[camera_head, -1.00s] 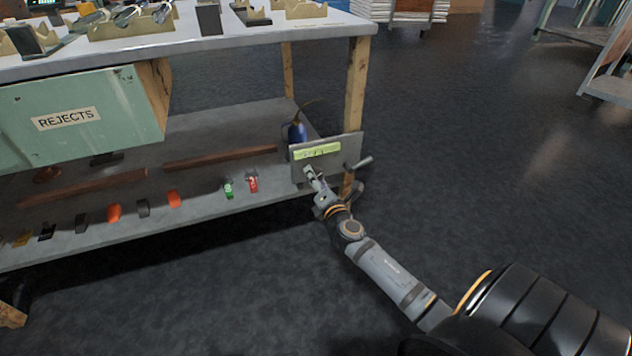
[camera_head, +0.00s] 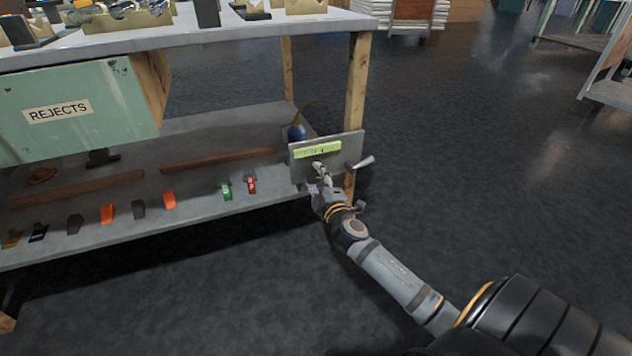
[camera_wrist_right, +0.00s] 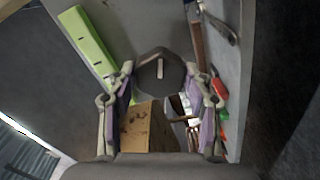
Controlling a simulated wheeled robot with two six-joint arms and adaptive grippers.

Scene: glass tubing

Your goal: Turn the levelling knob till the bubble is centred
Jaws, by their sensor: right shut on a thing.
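The levelling knob (camera_wrist_right: 152,72) is dark and roundish with a pale line mark, at the upper middle of the right wrist view. My right gripper (camera_head: 320,170) is at the front of the grey plate (camera_head: 345,146); its two fingers (camera_wrist_right: 160,84) are on either side of the knob, shut on it. In the head view the gripper hides the knob. The yellow-green bubble level (camera_head: 317,149) is on the plate above the gripper; it also shows in the right wrist view (camera_wrist_right: 88,45). The bubble's place is too small to tell. My left gripper is not in view.
The plate stands at the right end of the bench's lower shelf (camera_head: 215,158), by a wooden leg (camera_head: 356,90). A bar handle (camera_head: 362,162) sticks out at the plate's right. A blue oil can (camera_head: 297,131) is behind. Open floor lies to the right.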

